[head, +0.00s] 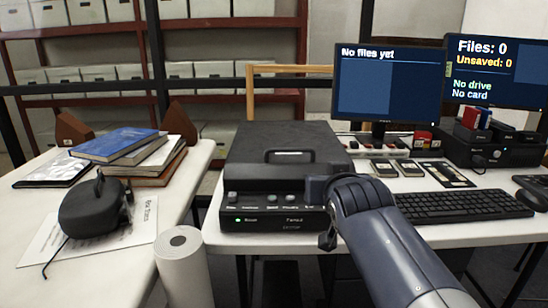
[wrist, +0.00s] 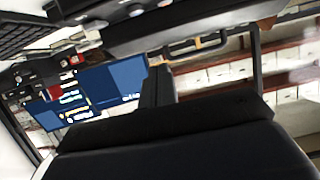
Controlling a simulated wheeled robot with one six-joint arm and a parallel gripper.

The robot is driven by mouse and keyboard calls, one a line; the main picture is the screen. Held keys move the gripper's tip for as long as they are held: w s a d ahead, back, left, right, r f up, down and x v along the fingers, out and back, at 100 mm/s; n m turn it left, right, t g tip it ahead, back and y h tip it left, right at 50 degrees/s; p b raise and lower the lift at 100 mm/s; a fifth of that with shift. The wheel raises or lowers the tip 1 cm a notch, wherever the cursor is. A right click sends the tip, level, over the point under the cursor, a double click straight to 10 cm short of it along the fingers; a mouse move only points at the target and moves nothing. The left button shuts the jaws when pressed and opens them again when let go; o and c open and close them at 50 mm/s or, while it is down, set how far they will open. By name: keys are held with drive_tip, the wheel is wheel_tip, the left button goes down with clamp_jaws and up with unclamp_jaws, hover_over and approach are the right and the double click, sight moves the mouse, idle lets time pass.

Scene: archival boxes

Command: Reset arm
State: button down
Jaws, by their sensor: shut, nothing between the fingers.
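My arm (head: 385,245) reaches in from the lower right in the head view. Its bent dark joint stands in front of the right front corner of the black scanner-like box. The end of the arm is mostly hidden behind that joint. In the wrist view, my gripper (wrist: 157,88) shows as a dark shape rising from the dark body that fills the bottom. It is shut and empty. The wrist view is strongly tilted, with the monitors at left and the shelves at right.
The black box (head: 285,165) with a top handle stands on the white desk. Right of it are small cards (head: 383,169), a keyboard (head: 462,206) and two monitors (head: 385,85). On the left table are stacked books (head: 120,146) and a black device (head: 95,207). A paper roll (head: 184,265) stands between the tables.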

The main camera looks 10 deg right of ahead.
drive_tip(key=shift+w, duration=0.15)
drive_tip(key=b, duration=0.1)
approach(316, 164)
drive_tip(key=w+r, duration=0.2)
drive_tip(key=w, duration=0.2)
drive_tip(key=shift+w+d+f+b, duration=0.2)
drive_tip(key=shift+f+b, duration=0.2)
drive_tip(key=shift+f, duration=0.2)
drive_tip(key=shift+w+d+f+b, duration=0.2)
drive_tip(key=shift+f+b, duration=0.2)
drive_tip(key=shift+f, duration=0.25)
drive_tip(key=shift+w+d+f+b, duration=0.2)
drive_tip(key=shift+f+b, duration=0.2)
drive_tip(key=shift+f, duration=0.2)
